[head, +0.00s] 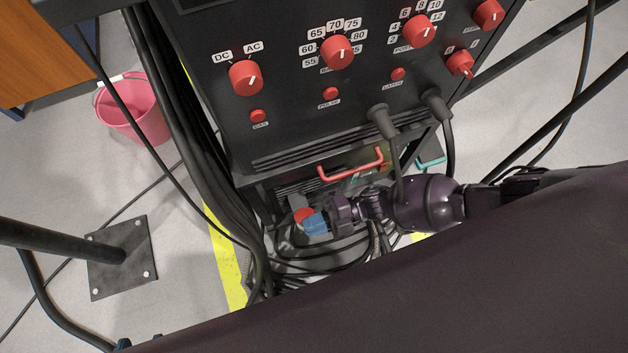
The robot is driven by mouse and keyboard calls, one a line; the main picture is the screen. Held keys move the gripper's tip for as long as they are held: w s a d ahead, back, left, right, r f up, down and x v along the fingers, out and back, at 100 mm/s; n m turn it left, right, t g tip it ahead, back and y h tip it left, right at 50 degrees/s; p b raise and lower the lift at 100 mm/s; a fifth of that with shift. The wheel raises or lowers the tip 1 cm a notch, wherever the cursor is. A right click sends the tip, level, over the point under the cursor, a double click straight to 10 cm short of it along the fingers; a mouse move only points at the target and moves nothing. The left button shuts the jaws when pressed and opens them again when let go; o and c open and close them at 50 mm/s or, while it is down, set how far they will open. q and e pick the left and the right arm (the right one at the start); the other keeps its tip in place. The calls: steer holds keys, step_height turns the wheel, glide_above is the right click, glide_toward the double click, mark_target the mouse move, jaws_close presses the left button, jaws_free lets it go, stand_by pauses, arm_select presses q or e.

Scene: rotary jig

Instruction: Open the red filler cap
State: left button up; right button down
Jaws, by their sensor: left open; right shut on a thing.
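The red filler cap (303,215) is low on the front of the black machine, below the red handle. My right gripper (312,222) reaches in from the right and its blue fingers are shut on the cap, hiding its right part. Of my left gripper (138,343), only small blue finger parts show at the bottom left edge, apart from each other. It is open and far from the cap; the rest of it is hidden by my dark arm link or cut off.
The black machine (290,130) carries several red knobs and a red handle (350,167). Black cables (190,130) hang left of the cap and lie coiled below it. A pink bucket (132,110) and a post's base plate (108,275) stand left. My dark arm link covers the lower right.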

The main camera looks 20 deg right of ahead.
steer(key=shift+w, duration=0.15)
steer(key=c, duration=1.3)
jaws_free()
steer(key=shift+o, duration=0.2)
steer(key=d, duration=1.1)
steer(key=shift+a, duration=0.1)
